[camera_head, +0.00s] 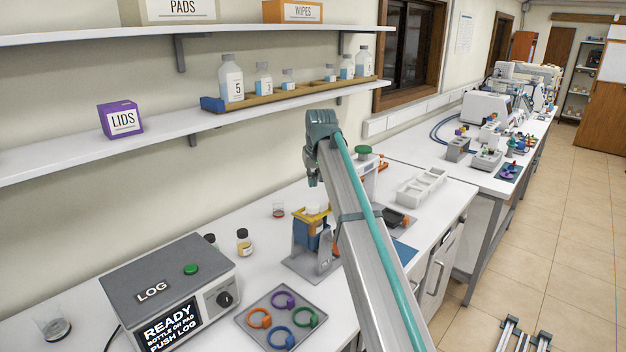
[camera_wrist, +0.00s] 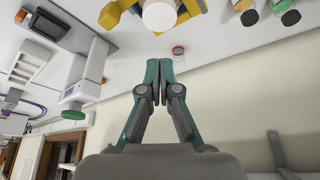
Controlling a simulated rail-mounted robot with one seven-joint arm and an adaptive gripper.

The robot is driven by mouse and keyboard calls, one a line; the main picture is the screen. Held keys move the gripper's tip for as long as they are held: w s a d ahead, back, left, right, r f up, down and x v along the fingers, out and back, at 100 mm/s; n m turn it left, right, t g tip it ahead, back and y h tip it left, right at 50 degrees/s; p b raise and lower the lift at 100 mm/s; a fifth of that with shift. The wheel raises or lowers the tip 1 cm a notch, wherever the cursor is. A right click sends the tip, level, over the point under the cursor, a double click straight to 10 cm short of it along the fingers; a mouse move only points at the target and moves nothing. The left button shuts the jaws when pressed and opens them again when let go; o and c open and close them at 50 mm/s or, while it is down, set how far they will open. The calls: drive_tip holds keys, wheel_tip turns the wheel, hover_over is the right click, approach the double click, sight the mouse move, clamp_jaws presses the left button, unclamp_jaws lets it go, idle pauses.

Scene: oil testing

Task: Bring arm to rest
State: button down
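My gripper (camera_wrist: 158,72) shows in the wrist view with its two teal fingers together, nothing visible between them. In the head view my arm reaches up from the lower right. Its far end is above the bench, in front of the wall, below the shelf's right part. The gripper itself is mostly hidden there behind the arm's end. A blue and yellow device with a white-capped top (camera_head: 313,215) stands on the bench below the arm's end. In the wrist view its white round top (camera_wrist: 159,14) is beyond the fingertips, apart from them.
A grey LOG box (camera_head: 170,280) with a green button stands on the left bench, near a tray (camera_head: 252,322) of coloured rings. Small bottles (camera_head: 244,242) stand behind. Wall shelves (camera_head: 60,165) carry bottles and boxes. A white rack (camera_head: 422,186) is to the right.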

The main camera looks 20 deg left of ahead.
sight(312, 205)
drive_tip(key=shift+f, duration=0.6)
drive_tip(key=shift+f+b, duration=0.35)
drive_tip(key=shift+f, duration=0.35)
drive_tip(key=shift+f+b, duration=0.4)
drive_tip(key=shift+f, duration=0.95)
drive_tip(key=shift+f, duration=0.65)
drive_tip(key=shift+f, duration=0.25)
drive_tip(key=shift+r, duration=0.15)
drive_tip(key=shift+r+p, duration=1.35)
drive_tip(key=shift+r, duration=2.1)
drive_tip(key=shift+f, duration=0.1)
